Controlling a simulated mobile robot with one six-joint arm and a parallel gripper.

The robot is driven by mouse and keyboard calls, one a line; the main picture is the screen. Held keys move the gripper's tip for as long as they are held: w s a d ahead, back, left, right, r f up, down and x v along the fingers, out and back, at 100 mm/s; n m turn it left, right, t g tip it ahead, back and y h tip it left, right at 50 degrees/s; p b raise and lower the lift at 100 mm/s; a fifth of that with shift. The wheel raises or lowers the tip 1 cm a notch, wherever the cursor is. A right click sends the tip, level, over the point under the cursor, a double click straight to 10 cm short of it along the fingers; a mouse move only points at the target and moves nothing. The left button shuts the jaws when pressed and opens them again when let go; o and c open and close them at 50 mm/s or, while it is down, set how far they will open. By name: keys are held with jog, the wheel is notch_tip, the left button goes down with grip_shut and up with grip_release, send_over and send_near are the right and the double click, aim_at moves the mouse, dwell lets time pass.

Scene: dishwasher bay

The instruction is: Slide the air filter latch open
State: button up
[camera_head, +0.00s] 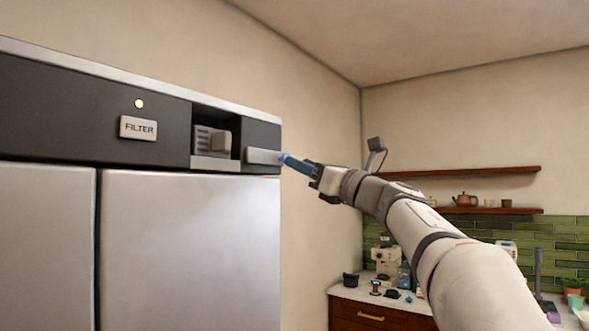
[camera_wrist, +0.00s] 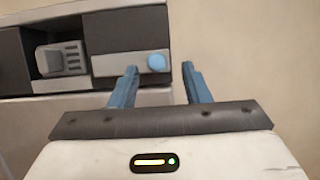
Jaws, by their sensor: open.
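The latch is a pale silver bar (camera_head: 264,156) on the dark top panel, just right of the filter recess. In the wrist view the bar (camera_wrist: 118,64) carries a round blue knob (camera_wrist: 157,62) at its right end. The grey slotted air filter (camera_head: 212,140) sits in the recess and also shows in the wrist view (camera_wrist: 64,58). My gripper (camera_head: 285,158) is at the bar's right end. Its two blue fingers are open (camera_wrist: 160,71), and the knob appears between their tips in the wrist view. Whether they touch it cannot be told.
A FILTER label (camera_head: 138,128) and a lit yellow lamp (camera_head: 139,103) are on the panel's left. Large steel doors (camera_head: 190,250) lie below. Wooden shelves (camera_head: 460,172) and a cluttered counter (camera_head: 345,292) are at the right. The wall beside the panel is bare.

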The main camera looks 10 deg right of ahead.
jog(key=b+v, duration=0.1)
jog(key=v, duration=0.3)
jog(key=shift+s+d, duration=0.15)
jog(key=shift+s, duration=0.05)
jog(key=s+d+f+m+h, duration=0.1)
jog(key=d+f+m+h, duration=0.3)
jog(key=f+m+h, duration=0.95)
jog(key=s+d+f+m+h, duration=0.1)
jog(key=d+f+m+h, duration=0.3)
jog(key=f+m, duration=1.1)
jog(key=s+a+f+m+g, duration=0.4)
jog(key=s+f+m+g, duration=0.2)
jog(key=s+f, duration=0.6)
jog(key=s+a+f+m+g+y, duration=0.1)
jog(key=s+a+f+m+g, duration=0.3)
jog(key=s+f+m, duration=0.6)
notch_tip(320, 180, down, 3)
jog(key=s+g, duration=0.2)
jog(key=shift+s+f+g, duration=0.2)
jog(key=shift+g, duration=0.2)
